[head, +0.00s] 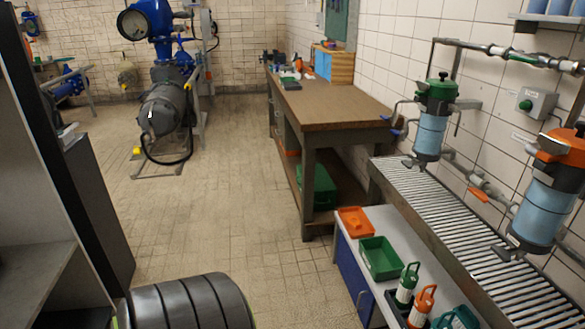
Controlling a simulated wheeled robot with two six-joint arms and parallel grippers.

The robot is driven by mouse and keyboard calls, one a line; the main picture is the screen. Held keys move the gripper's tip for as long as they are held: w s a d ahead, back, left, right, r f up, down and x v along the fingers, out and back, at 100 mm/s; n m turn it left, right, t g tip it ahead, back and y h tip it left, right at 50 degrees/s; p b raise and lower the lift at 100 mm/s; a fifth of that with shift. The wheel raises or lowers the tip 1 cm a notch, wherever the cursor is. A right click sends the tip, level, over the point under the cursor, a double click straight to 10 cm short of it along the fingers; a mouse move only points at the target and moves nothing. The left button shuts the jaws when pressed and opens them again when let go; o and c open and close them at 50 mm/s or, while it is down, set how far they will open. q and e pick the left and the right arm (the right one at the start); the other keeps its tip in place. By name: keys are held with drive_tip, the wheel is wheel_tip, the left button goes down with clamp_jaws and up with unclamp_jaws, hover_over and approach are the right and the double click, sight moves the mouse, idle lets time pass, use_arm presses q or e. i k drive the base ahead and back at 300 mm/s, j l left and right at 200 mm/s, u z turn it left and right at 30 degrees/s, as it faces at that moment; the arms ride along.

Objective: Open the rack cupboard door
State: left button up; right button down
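A tall grey unit with open shelves (35,270) stands close at the left edge, with a dark upright panel (95,205) at its side. I cannot tell whether this panel is a door. A low cabinet with a blue front (352,277) and a small handle stands at the lower right under a light worktop; the front looks shut. I cannot tell which of these is the rack cupboard. Neither of my grippers is in view.
A brown workbench (335,100) runs along the right wall. Green and orange trays (381,258) and bottles (422,306) stand on the low worktop, beside a slatted drain bench (460,225). Blue pump equipment (165,85) stands at the back left. The tiled floor between is clear.

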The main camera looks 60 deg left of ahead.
sight(350, 274)
drive_tip(key=u, duration=1.45)
drive_tip(key=z, duration=0.45)
